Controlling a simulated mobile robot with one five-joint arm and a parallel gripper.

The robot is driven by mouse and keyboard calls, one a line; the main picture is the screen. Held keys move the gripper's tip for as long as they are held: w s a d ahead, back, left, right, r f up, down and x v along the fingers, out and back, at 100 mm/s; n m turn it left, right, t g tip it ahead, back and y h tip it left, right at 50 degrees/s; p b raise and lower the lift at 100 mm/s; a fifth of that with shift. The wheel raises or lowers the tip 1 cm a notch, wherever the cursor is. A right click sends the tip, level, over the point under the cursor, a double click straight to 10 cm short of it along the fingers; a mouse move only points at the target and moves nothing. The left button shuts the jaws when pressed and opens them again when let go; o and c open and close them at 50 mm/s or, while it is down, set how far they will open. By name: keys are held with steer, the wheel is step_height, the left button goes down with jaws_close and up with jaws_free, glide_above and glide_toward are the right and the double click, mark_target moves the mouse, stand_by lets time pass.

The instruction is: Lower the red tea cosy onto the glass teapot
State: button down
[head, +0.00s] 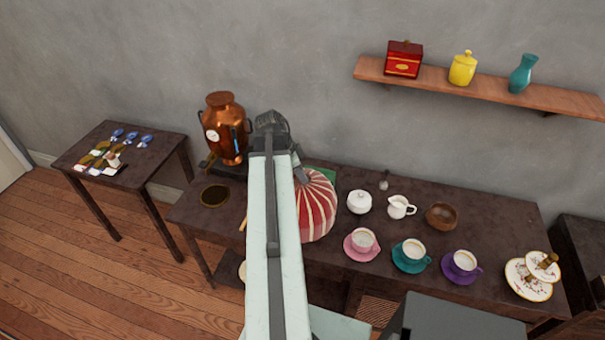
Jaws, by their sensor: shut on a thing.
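The red tea cosy (318,208), with pale stripes, is in the middle of the head view, just right of my arm. My gripper (301,175) is shut on it at its top, partly hidden behind my arm. The cosy looks roughly upright; its left side is covered by my arm. I cannot see the glass teapot; the cosy or my arm may hide it. I cannot tell whether the cosy's lower rim touches anything.
On the dark table (500,212) stand a white sugar bowl (359,202), a milk jug (400,207), a wooden bowl (441,216) and a pink cup (363,240) close right of the cosy. A copper urn (224,125) stands back left.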

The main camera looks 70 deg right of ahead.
mark_target(299, 183)
steer(key=shift+f+b, duration=3.05)
steer(key=shift+f, duration=0.15)
steer(key=shift+f+b, duration=0.35)
steer(key=c, duration=1.4)
jaws_free()
steer(key=o, duration=0.5)
steer(key=shift+o, duration=0.2)
